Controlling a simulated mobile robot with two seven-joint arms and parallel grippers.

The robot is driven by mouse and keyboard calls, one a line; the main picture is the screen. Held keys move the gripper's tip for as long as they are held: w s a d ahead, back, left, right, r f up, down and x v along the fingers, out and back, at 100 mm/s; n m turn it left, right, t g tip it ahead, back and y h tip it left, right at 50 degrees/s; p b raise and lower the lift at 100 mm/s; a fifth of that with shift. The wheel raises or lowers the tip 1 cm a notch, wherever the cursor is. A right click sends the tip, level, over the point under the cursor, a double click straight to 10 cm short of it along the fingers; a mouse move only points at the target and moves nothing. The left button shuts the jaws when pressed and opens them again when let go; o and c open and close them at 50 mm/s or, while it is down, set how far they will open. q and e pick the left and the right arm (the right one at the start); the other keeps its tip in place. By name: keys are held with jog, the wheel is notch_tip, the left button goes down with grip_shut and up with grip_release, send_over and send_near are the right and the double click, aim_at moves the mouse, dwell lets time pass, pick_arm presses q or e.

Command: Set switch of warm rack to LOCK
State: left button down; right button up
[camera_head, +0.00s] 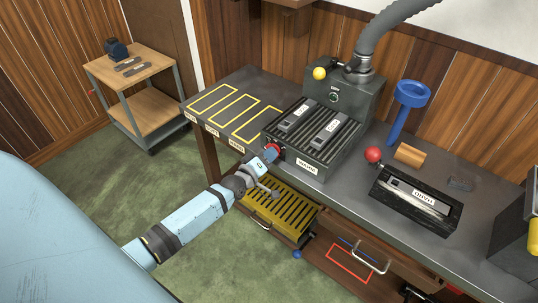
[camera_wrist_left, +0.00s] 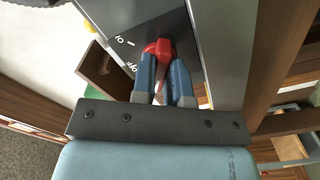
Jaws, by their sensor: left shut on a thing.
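The warm rack (camera_head: 307,150), a dark ribbed box with a white label on its front, stands on the bench with two labelled bars on top. Its red switch (camera_head: 273,149) sticks out of the left side. My left gripper (camera_head: 268,155) reaches it from the lower left and is shut on it. In the left wrist view the red switch (camera_wrist_left: 158,46) is between the blue fingertips of my left gripper (camera_wrist_left: 162,62). A dark plate (camera_wrist_left: 125,40) with small white marks lies behind it; I cannot read which mark the switch points to. My right gripper is not in view.
Yellow-outlined slots (camera_head: 212,100) lie left of the rack. A dark machine (camera_head: 343,92) with a hose stands behind it. A black tray (camera_head: 413,205), a red ball (camera_head: 373,154) and a blue funnel-like thing (camera_head: 409,97) are to the right. A yellow slatted tray (camera_head: 281,207) is below.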

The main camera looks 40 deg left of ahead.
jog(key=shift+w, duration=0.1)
pick_arm(q)
jog(key=c, duration=1.1)
grip_release()
jog(key=shift+c, duration=0.2)
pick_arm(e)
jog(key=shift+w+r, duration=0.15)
pick_arm(q)
jog(key=shift+s, duration=0.1)
jog(key=s+a, duration=0.1)
jog(key=s, duration=1.2)
jog(key=shift+s, duration=0.3)
jog(key=s+d+f+m+g+h, duration=0.1)
jog(key=s+d+f+m+g, duration=0.25)
jog(key=s+d+m, duration=0.4)
jog(key=s+d+f+m+g+h, duration=0.1)
jog(key=s+d+f+m+g, duration=0.3)
jog(key=d, duration=0.7)
notch_tip(320, 180, up, 14)
jog(key=s+m+p, duration=0.1)
jog(key=p, duration=1.3)
jog(key=shift+s+a+m+p, duration=0.3)
jog(key=shift+s+a+m, duration=0.05)
jog(key=shift+a, duration=0.05)
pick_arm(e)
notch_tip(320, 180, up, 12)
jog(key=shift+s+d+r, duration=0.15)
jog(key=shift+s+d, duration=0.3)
